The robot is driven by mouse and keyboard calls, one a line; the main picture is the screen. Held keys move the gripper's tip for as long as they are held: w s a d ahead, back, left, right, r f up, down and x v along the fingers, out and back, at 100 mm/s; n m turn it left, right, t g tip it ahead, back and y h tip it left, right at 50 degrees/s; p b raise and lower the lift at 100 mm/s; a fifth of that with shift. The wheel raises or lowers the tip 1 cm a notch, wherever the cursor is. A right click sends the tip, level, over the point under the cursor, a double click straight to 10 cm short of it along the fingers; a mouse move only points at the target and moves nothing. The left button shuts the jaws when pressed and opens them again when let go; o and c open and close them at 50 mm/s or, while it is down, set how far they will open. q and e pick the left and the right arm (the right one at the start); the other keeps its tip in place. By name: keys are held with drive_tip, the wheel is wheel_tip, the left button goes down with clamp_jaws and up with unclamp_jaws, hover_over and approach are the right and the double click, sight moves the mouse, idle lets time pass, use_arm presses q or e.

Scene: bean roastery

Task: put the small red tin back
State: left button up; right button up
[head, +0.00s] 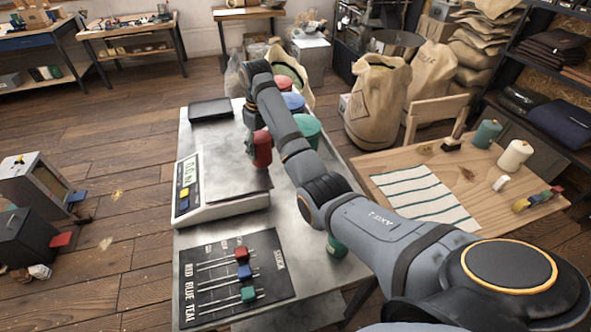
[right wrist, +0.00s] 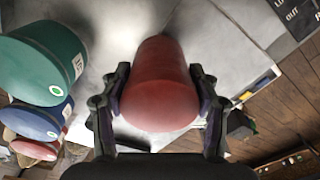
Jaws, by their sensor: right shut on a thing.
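The small red tin (head: 262,151) is between the fingers of my right gripper (head: 257,143), near the right edge of the scale plate in the head view. In the right wrist view the red tin (right wrist: 160,85) fills the middle, with a finger of my right gripper (right wrist: 163,100) against each side. I cannot tell whether its base touches anything. Larger lidded canisters stand behind my forearm: red (head: 285,85), blue (head: 294,102) and green (head: 307,127). The right wrist view shows them at left. My left gripper is not in view.
The scale (head: 222,207) with a lit display stands on the metal table. A black slider board (head: 212,295) lies in front of it, a dark tray (head: 210,108) behind. A small green tin (head: 337,246) shows partly below my arm. A wooden table (head: 390,160) stands at right.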

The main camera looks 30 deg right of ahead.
drive_tip(key=shift+s+d+r, duration=0.25)
drive_tip(key=shift+s+d, duration=0.2)
drive_tip(key=shift+s, duration=0.3)
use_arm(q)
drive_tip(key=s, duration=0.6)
use_arm(e)
drive_tip(key=s+d+f+p, duration=0.1)
drive_tip(key=d+f, duration=0.3)
drive_tip(key=s+d+f+p, duration=0.1)
drive_tip(key=d+f+p, duration=0.1)
drive_tip(key=d+f, duration=0.2)
drive_tip(key=s+d+f+p, duration=0.1)
drive_tip(key=s+d+f, duration=0.1)
drive_tip(key=d+f, duration=0.2)
drive_tip(key=shift+d, duration=0.3)
drive_tip(key=shift+w+f, duration=0.1)
drive_tip(key=shift+f, duration=0.3)
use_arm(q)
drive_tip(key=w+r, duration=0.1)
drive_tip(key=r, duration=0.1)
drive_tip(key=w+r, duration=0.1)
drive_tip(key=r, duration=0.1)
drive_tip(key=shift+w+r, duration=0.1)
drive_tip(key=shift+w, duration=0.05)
use_arm(e)
drive_tip(key=o, duration=1.4)
drive_tip(key=shift+r, duration=0.1)
